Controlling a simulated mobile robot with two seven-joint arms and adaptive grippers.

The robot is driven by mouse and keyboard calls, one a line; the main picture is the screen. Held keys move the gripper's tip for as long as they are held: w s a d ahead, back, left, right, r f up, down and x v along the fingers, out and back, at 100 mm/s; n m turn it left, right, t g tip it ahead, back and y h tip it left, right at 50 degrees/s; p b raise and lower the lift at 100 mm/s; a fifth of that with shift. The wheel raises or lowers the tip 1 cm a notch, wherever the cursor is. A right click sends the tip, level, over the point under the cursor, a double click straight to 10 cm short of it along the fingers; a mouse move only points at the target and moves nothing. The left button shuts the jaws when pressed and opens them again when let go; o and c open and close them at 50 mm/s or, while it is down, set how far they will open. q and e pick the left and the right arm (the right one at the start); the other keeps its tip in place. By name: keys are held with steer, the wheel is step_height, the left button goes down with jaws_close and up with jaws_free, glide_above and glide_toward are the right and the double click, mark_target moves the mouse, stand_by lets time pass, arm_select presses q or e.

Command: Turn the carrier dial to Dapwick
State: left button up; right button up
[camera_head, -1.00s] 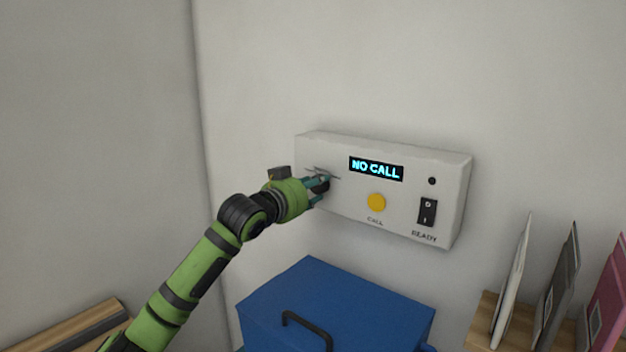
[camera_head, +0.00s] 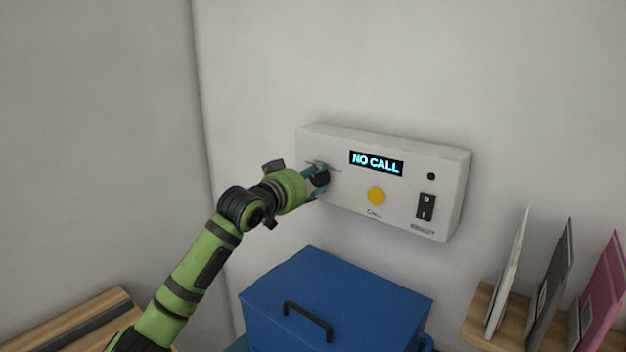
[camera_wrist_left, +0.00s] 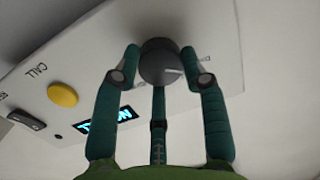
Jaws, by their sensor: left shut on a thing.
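The carrier dial (camera_wrist_left: 160,62) is a dark round knob with a pale pointer mark at the left end of a white wall panel (camera_head: 400,211). My left gripper (camera_head: 320,179) is shut on the dial. In the left wrist view its teal fingers (camera_wrist_left: 166,65) stand on either side of the knob. In the head view the gripper covers most of the dial, and the labels around it cannot be read. The panel's display (camera_head: 376,163) reads "NO CALL". My right gripper is not in view.
The panel also carries a yellow CALL button (camera_head: 376,196), a small dark round spot (camera_head: 431,176) and a black rocker switch (camera_head: 426,206). Below stands a blue lidded box (camera_head: 350,290) with a black handle. Upright parcels or folders (camera_head: 552,290) stand in a wooden rack at right.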

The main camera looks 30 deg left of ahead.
arm_select(q)
steer(key=shift+d+f, duration=0.1)
steer(key=shift+f, duration=0.2)
steer(key=o, duration=1.2)
steer(key=shift+c, duration=0.2)
steer(key=shift+r, duration=0.1)
steer(key=s+r, duration=0.1)
steer(key=s, duration=1.1)
steer(key=shift+r, duration=0.15)
